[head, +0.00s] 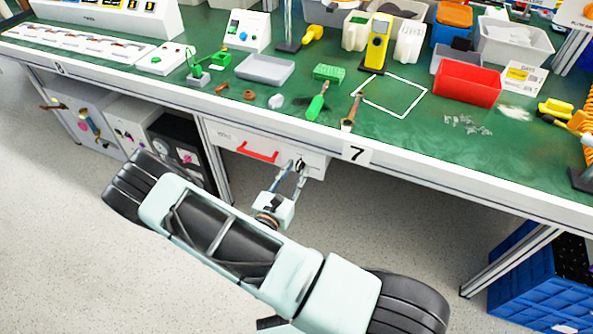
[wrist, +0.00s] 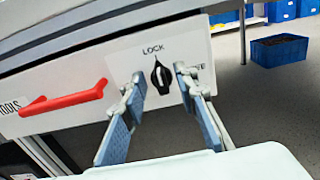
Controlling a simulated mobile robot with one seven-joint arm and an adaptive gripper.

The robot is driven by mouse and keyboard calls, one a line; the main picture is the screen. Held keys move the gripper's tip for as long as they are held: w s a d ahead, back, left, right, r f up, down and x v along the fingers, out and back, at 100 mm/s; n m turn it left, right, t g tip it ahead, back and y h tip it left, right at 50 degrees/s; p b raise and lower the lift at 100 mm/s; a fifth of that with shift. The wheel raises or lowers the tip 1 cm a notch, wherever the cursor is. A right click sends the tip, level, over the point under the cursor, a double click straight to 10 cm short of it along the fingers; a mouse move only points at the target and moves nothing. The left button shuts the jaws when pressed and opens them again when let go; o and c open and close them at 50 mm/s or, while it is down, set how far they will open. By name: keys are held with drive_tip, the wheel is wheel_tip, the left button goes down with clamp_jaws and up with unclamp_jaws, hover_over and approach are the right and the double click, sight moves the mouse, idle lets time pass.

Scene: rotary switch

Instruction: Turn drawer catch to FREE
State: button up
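The drawer catch is a black rotary knob (wrist: 161,78) on the white drawer front (wrist: 80,119). Its pale mark is near the top, toward the printed word LOCK. A second label to the right is partly hidden by a finger, so I cannot read it fully. My gripper (wrist: 159,83) is open, with one blue-grey finger on each side of the knob and a visible gap to each. In the head view my gripper (head: 295,167) is at the right end of the drawer front (head: 225,137), below the bench edge; the knob is small and partly hidden there.
A red drawer handle (wrist: 66,99) is left of the knob; it also shows in the head view (head: 258,151). The bench edge with a 7 plate (head: 357,154) runs above. Tools and bins cover the green bench top (head: 330,130). A blue crate (head: 530,285) stands on the floor at right.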

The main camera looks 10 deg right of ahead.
drive_tip(key=shift+w+d, duration=0.2)
drive_tip(key=shift+w, duration=0.05)
clamp_jaws()
drive_tip(key=shift+m, duration=0.3)
drive_tip(key=m, duration=0.6)
drive_tip(key=shift+s+d, duration=0.15)
drive_tip(key=m, duration=0.5)
drive_tip(key=shift+s+d+f+m, duration=0.1)
drive_tip(key=shift+f+m, duration=0.1)
drive_tip(key=shift+m, duration=0.2)
drive_tip(key=m, duration=0.5)
drive_tip(key=shift+f, duration=0.15)
drive_tip(key=shift+m, duration=0.4)
